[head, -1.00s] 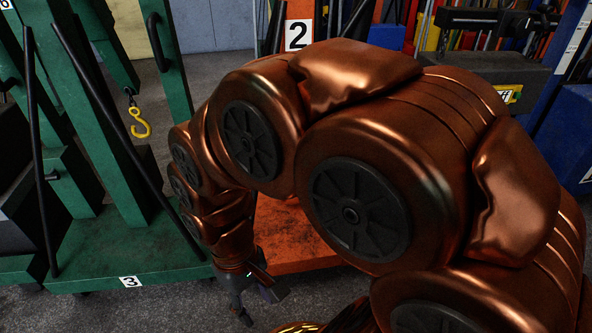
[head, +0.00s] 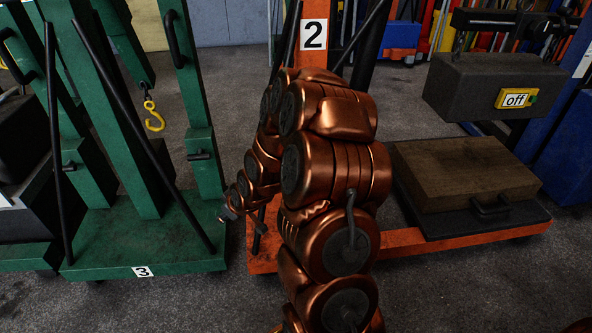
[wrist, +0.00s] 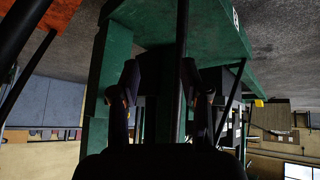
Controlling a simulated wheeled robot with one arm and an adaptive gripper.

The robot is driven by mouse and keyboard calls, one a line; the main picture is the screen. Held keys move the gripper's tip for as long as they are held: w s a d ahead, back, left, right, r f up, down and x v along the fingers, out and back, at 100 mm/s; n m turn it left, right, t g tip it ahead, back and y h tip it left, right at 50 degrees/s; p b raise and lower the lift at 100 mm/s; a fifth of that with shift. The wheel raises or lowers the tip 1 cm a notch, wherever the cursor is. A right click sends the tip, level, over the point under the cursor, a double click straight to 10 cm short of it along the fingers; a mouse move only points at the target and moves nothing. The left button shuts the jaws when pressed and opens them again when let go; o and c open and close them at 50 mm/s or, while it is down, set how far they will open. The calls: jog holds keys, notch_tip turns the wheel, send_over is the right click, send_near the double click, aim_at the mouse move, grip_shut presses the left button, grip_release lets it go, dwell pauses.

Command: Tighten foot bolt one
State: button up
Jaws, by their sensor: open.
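I cannot pick out foot bolt one in either view. The orange trolley jack (head: 400,240), marked 2, stands in the middle of the head view, with part of its base hidden behind my arm. The green trolley jack (head: 185,255), marked 3, stands to its left. My gripper (head: 229,214) is small and dark in the head view, in the gap between the two jacks. In the wrist view my gripper (wrist: 162,85) shows two dark fingers spread apart with no object held. The green frame (wrist: 105,75) of jack 3 fills the view beyond them, appearing upside down.
A brown block (head: 460,170) with a handle lies on the orange jack's dark plate. Above it hangs a grey box (head: 460,90) with a yellow "off" label. A yellow hook (head: 154,118) hangs from the green jack.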

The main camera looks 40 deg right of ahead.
jog(key=w+d+f+m+t+h, duration=0.1)
jog(key=w+d+f+t+h, duration=0.15)
jog(key=d, duration=0.35)
jog(key=w+d+f+m+t+h, duration=0.1)
jog(key=w+d+t, duration=0.15)
jog(key=d, duration=0.45)
jog(key=s+d+m+t+h+p, duration=0.1)
jog(key=s+d+m+h, duration=0.1)
jog(key=s+d+h, duration=0.35)
jog(key=s+d+m+t+h, duration=0.1)
jog(key=s+d+m+h, duration=0.15)
jog(key=d, duration=0.55)
jog(key=b+x, duration=0.2)
jog(key=x, duration=0.5)
jog(key=shift+d+f+n+b, duration=0.2)
jog(key=shift+f+n+b, duration=0.1)
jog(key=shift+f+n, duration=0.2)
grip_shut()
